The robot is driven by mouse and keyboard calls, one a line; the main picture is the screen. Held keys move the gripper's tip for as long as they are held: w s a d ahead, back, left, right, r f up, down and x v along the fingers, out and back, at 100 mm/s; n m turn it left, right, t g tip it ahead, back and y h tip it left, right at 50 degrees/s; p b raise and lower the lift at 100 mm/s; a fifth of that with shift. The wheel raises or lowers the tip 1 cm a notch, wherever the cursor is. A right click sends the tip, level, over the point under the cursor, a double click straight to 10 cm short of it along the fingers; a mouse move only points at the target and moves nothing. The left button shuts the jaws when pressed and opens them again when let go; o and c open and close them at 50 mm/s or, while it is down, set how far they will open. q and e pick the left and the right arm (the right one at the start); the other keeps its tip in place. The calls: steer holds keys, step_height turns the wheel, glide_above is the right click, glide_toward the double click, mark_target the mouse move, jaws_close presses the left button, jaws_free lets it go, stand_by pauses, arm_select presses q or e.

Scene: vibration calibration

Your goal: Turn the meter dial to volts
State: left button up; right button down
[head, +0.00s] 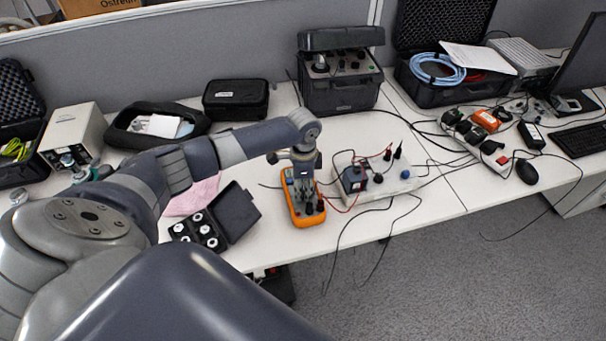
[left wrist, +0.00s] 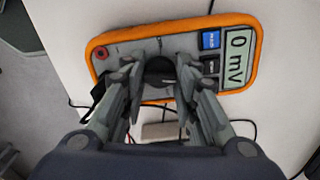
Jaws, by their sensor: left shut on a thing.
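The orange-edged meter (head: 303,204) lies on the white table near its front edge, below my left gripper (head: 304,186). In the left wrist view the meter (left wrist: 118,43) shows its display (left wrist: 237,56), reading "0 mV", and a blue button. The dark round dial (left wrist: 158,72) sits between the fingertips of my left gripper (left wrist: 160,76), which is shut on it. The dial's markings are mostly hidden by the fingers. My right gripper is not in either view.
A white board with a dark device and red and black leads (head: 378,182) stands right of the meter. An open black case with white round parts (head: 235,212) is at its left. Cables hang over the table's front edge. Large black cases stand at the back.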

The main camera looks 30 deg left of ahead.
mark_target(303, 190)
arm_select(q)
steer(key=shift+r+n+p, duration=0.15)
steer(key=shift+n+p, duration=0.95)
steer(key=shift+n, duration=0.1)
steer(key=o, duration=0.8)
step_height(303, 190, up, 12)
steer(key=shift+f, duration=0.1)
